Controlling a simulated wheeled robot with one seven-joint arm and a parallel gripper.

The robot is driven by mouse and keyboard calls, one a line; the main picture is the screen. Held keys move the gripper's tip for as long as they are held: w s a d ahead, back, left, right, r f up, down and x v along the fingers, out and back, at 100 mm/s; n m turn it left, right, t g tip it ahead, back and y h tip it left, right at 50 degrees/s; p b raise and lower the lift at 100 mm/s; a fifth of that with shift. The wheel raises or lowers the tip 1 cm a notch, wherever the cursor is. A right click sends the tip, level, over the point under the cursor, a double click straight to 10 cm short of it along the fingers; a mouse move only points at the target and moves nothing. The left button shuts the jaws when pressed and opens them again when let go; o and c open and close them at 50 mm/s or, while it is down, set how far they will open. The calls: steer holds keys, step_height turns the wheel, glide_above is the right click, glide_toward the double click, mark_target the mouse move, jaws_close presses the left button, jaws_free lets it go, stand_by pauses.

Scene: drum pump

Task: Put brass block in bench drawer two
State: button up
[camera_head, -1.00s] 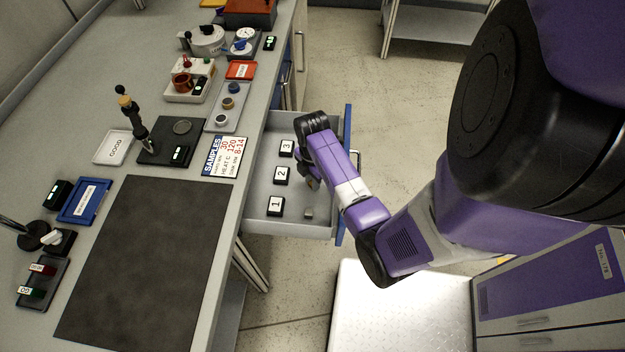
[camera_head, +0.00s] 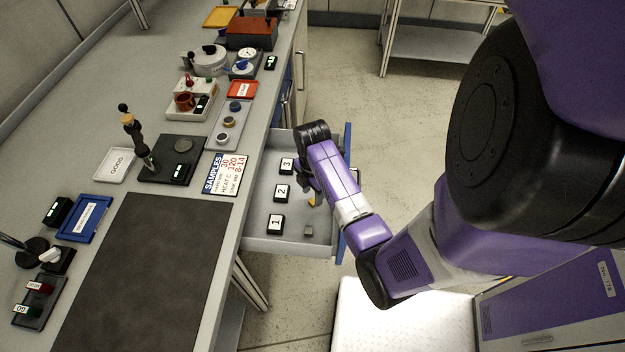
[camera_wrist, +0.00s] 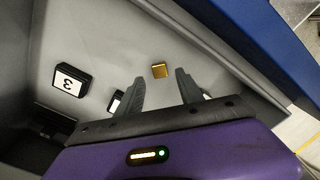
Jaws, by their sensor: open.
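The brass block (camera_wrist: 159,71) is a small gold cube on the floor of the open drawer (camera_head: 290,245). In the head view the block (camera_head: 313,201) shows as a small amber patch to the right of the 2 marker (camera_head: 281,193). My gripper (camera_wrist: 160,82) is open and empty. In the wrist view its two dark fingers point toward the brass block, which shows beyond and between their tips, apart from both. In the head view my gripper is over the drawer, with its fingers partly hidden.
The drawer also holds the 1 marker (camera_head: 275,224), the 3 marker (camera_head: 286,166) and a small grey block (camera_head: 309,230). Its blue front (camera_head: 347,150) stands to the right of my gripper. The bench top (camera_head: 190,225) with several trays and devices lies to the left.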

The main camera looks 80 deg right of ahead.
mark_target(312, 201)
step_height(312, 201, up, 9)
steer(key=shift+f, duration=0.15)
stand_by(0.7)
